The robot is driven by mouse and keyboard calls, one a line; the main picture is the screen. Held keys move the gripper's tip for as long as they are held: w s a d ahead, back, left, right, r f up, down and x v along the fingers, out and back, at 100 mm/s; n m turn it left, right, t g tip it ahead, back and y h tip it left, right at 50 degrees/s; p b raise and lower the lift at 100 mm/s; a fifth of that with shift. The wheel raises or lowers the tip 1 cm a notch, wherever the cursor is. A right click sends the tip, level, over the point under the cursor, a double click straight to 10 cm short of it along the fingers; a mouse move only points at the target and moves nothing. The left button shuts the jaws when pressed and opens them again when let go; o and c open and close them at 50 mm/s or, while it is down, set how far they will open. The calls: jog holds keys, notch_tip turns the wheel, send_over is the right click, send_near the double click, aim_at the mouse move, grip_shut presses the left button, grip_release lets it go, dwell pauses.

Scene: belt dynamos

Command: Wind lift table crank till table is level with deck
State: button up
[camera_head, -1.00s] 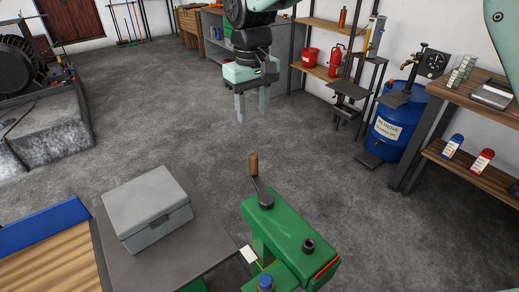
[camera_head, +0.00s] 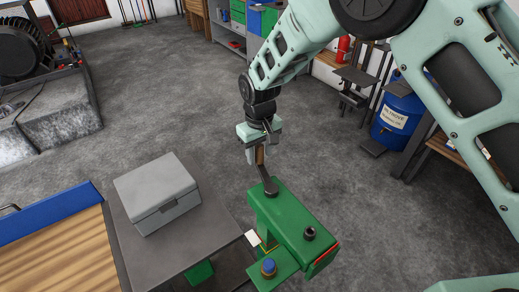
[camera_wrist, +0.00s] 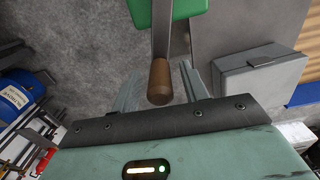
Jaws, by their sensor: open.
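The crank's brown wooden handle (camera_head: 260,154) stands upright on a dark crank arm (camera_head: 268,186) above a green housing (camera_head: 285,215). My gripper (camera_head: 260,158) is over the handle, with its fingers down around it. In the wrist view the handle (camera_wrist: 160,82) lies between the two fingers, with visible gaps on both sides, so the gripper is open and not clamped. The grey lift table (camera_head: 195,240) bears a closed grey box (camera_head: 156,190). The deck (camera_head: 60,255), wooden with a blue edge, is to its left; I cannot tell their exact height difference.
A blue barrel (camera_head: 400,118) and a wooden bench stand at right, partly behind my arm. Open concrete floor (camera_head: 160,110) lies behind the table.

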jog(key=shift+f, duration=0.2)
jog(key=shift+c, duration=0.4)
grip_shut()
jog(key=shift+a, duration=0.15)
